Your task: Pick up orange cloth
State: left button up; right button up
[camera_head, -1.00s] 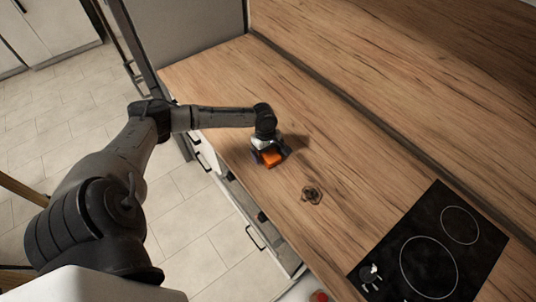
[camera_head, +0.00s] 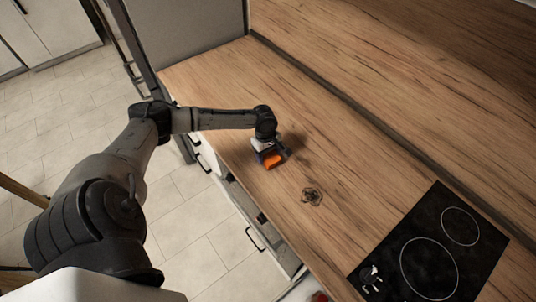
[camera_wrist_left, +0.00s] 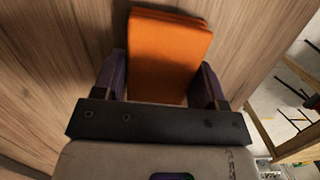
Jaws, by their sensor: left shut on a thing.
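The folded orange cloth (camera_head: 273,161) is at my left gripper (camera_head: 270,157) over the wooden counter in the head view. In the left wrist view the orange cloth (camera_wrist_left: 168,55) stands between the two dark fingers of my left gripper (camera_wrist_left: 162,85), which are shut on it. The cloth's lower end is hidden behind the gripper's dark bar. My right gripper is not in either view.
The wooden counter (camera_head: 330,150) is mostly clear around the gripper. A dark flower-shaped mark or small object (camera_head: 311,196) lies to the right. A black hob (camera_head: 435,250) is at the lower right. The drawer fronts and tiled floor (camera_head: 190,225) lie beyond the counter's front edge.

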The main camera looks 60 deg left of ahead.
aim_at(269, 154)
pick_arm(q)
jog(key=shift+r, duration=0.1)
notch_tip(269, 154, up, 4)
jog(key=shift+r+p, duration=0.1)
jog(key=shift+p, duration=0.25)
jog(key=d+r+p, duration=0.1)
jog(key=d+r, duration=0.5)
jog(key=d, duration=0.5)
jog(key=shift+w+d+r, duration=0.25)
jog(key=shift+d+r, duration=0.05)
jog(key=shift+d, duration=0.05)
